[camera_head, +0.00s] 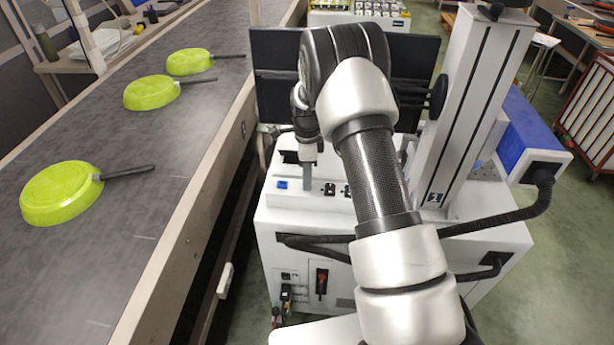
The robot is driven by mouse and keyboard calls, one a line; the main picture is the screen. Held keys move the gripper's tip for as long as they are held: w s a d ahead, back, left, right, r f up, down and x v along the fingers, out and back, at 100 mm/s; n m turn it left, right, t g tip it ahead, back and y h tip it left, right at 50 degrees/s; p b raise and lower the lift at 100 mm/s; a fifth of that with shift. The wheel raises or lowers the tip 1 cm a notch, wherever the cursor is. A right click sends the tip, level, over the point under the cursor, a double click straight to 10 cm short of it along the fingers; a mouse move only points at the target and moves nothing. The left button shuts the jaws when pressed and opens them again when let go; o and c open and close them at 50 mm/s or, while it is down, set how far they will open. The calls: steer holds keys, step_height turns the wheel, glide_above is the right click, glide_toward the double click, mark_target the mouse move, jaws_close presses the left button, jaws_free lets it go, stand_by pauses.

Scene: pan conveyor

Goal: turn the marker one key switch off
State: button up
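A white machine cabinet (300,222) stands right of the conveyor. Its top front panel carries a small blue part (282,185) and small black switch-like parts (329,189) in a row. They are too small for me to tell which is the marker one key switch or how its key is turned. My gripper (308,178) points down at this panel, between the blue part and the black parts. It looks close to the panel, but I cannot tell whether it touches anything. Its fingers are too small to show whether they are open or shut.
A dark monitor (275,75) stands behind my arm. A red-handled switch (321,282) is on the cabinet front. Several green pans (62,193) lie on the conveyor (125,150).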

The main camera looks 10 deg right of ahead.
jaws_close()
steer(key=shift+n, duration=0.4)
steer(key=shift+n+b, duration=0.65)
steer(key=shift+n, duration=0.35)
steer(key=n+b, duration=0.1)
steer(key=n, duration=0.2)
steer(key=shift+n, duration=0.3)
steer(key=n+b, duration=0.1)
steer(key=n, duration=0.3)
steer(key=shift+n+b, duration=0.4)
steer(key=shift+n, duration=2.4)
steer(key=shift+r, duration=0.1)
